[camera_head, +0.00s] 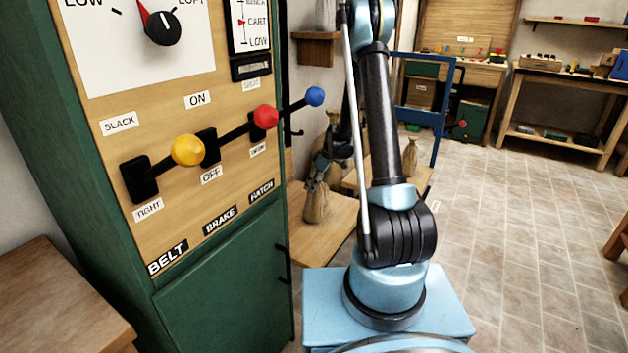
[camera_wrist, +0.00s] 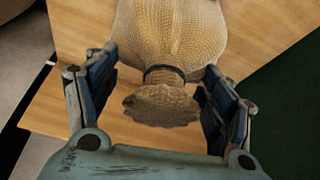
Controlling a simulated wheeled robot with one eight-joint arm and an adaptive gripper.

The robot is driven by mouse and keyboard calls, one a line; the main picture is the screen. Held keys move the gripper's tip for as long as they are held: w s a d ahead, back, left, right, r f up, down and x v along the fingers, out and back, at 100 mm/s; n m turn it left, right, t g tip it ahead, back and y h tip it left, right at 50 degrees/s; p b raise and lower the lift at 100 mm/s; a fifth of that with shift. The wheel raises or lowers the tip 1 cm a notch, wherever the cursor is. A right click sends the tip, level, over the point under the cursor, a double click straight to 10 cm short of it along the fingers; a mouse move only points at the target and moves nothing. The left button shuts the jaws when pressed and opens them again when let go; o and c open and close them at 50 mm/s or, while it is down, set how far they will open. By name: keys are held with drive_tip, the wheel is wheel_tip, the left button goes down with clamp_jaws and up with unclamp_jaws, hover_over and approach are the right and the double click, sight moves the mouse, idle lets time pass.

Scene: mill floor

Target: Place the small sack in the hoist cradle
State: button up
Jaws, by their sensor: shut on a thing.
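The small tan sack (camera_head: 316,206) is upright at the low wooden platform (camera_head: 327,237), right of the green cabinet. My gripper (camera_head: 317,181) reaches down from above and is shut on it. In the wrist view the sack (camera_wrist: 170,35) has a dark tie around its neck and a flared top. The fingers of my gripper (camera_wrist: 158,95) stand on either side of the sack's neck. I cannot tell whether the sack's base touches the wood. I cannot make out for certain which thing is the hoist cradle.
A green cabinet (camera_head: 225,285) with yellow, red and blue lever knobs stands close on the left. Another small sack (camera_head: 410,158) stands on wood behind my arm. A blue frame (camera_head: 440,97) is behind it. A workbench (camera_head: 570,85) stands at the back right. Tiled floor is open on the right.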

drive_tip(key=o, duration=2.1)
drive_tip(key=v, duration=1.2)
drive_tip(key=s+d+r+m+h, duration=0.1)
drive_tip(key=s+d+r+m, duration=0.2)
drive_tip(key=s+r, duration=0.6)
drive_tip(key=s+d+m+h, duration=0.1)
drive_tip(key=s+d+m, duration=0.1)
drive_tip(key=s, duration=0.9)
drive_tip(key=s+d+f+m+h, duration=0.1)
drive_tip(key=s+d+m, duration=0.2)
drive_tip(key=s, duration=0.8)
drive_tip(key=s+d+f+m+h, duration=0.1)
drive_tip(key=s+m, duration=0.4)
drive_tip(key=s, duration=0.6)
drive_tip(key=shift+d, duration=0.75)
